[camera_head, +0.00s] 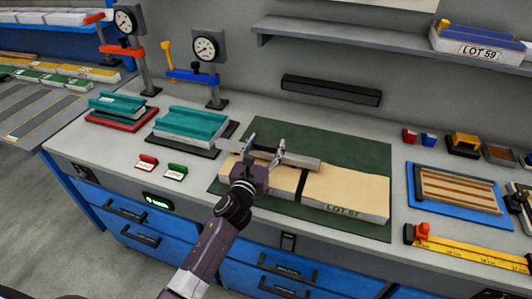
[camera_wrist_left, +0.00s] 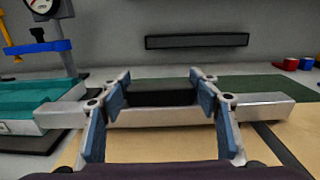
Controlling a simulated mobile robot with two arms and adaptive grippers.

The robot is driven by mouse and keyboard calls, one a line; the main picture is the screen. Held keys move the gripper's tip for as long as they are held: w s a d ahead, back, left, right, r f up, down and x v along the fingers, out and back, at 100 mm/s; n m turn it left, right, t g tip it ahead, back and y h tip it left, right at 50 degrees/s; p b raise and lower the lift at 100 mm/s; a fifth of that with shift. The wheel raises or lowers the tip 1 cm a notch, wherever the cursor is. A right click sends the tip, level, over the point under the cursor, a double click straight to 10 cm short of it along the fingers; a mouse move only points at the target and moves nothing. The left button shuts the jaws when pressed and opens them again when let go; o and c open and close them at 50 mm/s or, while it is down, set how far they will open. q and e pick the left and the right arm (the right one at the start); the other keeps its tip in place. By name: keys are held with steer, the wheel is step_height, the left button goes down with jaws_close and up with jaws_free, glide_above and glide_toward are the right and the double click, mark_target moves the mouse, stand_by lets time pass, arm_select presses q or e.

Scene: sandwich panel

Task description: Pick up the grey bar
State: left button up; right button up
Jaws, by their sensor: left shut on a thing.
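The grey bar (camera_head: 302,161) is a long, straight metal bar lying crosswise over the cream panels (camera_head: 345,193) on the dark green mat (camera_head: 372,156). My left gripper (camera_head: 265,151) is at the bar's middle, shut on it. In the left wrist view the bar (camera_wrist_left: 262,107) runs across between the two blue-padded fingers (camera_wrist_left: 160,105) and sticks out on both sides. I cannot tell whether the bar touches the panels or hangs just above them. My right gripper is not in view.
Teal blocks (camera_head: 190,122) on a dark plate stand left of the mat, near the bar's left end. A dial gauge stand (camera_head: 212,75) is behind them. A blue tray (camera_head: 425,203) with brown strips lies to the right. A shelf (camera_head: 370,40) overhangs the back.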

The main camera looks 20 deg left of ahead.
mark_target(266, 144)
arm_select(q)
jaws_close()
steer(key=shift+w+r, duration=0.1)
steer(key=shift+r, duration=0.15)
steer(key=shift+r, duration=0.1)
steer(key=shift+r, duration=0.65)
step_height(266, 144, up, 18)
steer(key=p, duration=0.3)
steer(key=s+f, duration=0.3)
steer(key=s, duration=0.7)
steer(key=s+f, duration=0.4)
steer(key=s, duration=0.7)
steer(key=s+d+f, duration=0.1)
steer(key=s+f, duration=0.3)
steer(key=s, duration=0.7)
steer(key=shift+s, duration=0.1)
